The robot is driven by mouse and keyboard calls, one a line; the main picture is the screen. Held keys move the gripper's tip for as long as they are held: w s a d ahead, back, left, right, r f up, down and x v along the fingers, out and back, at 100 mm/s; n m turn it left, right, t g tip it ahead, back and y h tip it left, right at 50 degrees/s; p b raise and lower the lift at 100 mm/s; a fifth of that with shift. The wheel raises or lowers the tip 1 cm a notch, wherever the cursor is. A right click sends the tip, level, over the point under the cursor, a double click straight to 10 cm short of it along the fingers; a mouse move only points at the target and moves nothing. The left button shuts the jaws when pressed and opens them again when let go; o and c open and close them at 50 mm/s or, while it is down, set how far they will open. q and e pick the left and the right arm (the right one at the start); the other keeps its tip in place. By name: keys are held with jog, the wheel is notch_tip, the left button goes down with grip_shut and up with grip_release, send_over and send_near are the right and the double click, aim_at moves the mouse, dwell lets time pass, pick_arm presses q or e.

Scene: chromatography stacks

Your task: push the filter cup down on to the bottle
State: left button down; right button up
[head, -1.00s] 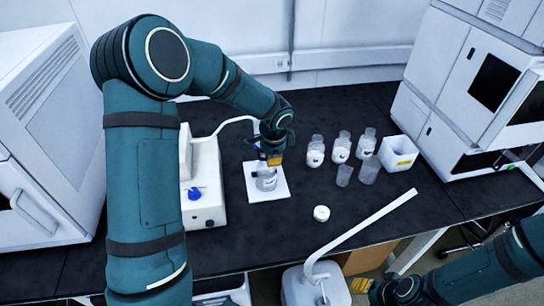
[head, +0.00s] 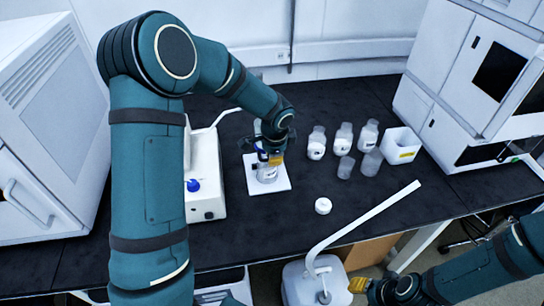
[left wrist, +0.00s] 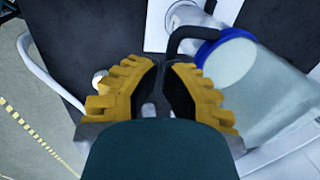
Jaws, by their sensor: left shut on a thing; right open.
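A clear bottle (head: 267,174) with a label stands on a white mat (head: 284,186). My left gripper (head: 270,157) is just above it and hides its top in the head view. In the left wrist view, the left gripper (left wrist: 165,68) has its yellow fingers closed together at a black arm (left wrist: 186,36). That arm leads to the blue rim of a wide clear cup (left wrist: 270,95), apparently the filter cup. Whether the cup touches the bottle is hidden. My right gripper (head: 360,285) is open and empty at the bottom right.
A white pump box (head: 206,180) stands left of the mat. Several bottles and cups (head: 343,138) and a white bin (head: 403,146) stand to the right. A white cap (head: 323,206) lies in front. A canister (head: 305,285) with a long white tube stands below the bench.

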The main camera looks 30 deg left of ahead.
pick_arm(q)
notch_tip(320, 180, up, 12)
jog(key=s+d+p, duration=0.1)
jog(key=s+p, duration=0.1)
jog(key=shift+d+r, duration=0.2)
dwell(0.3)
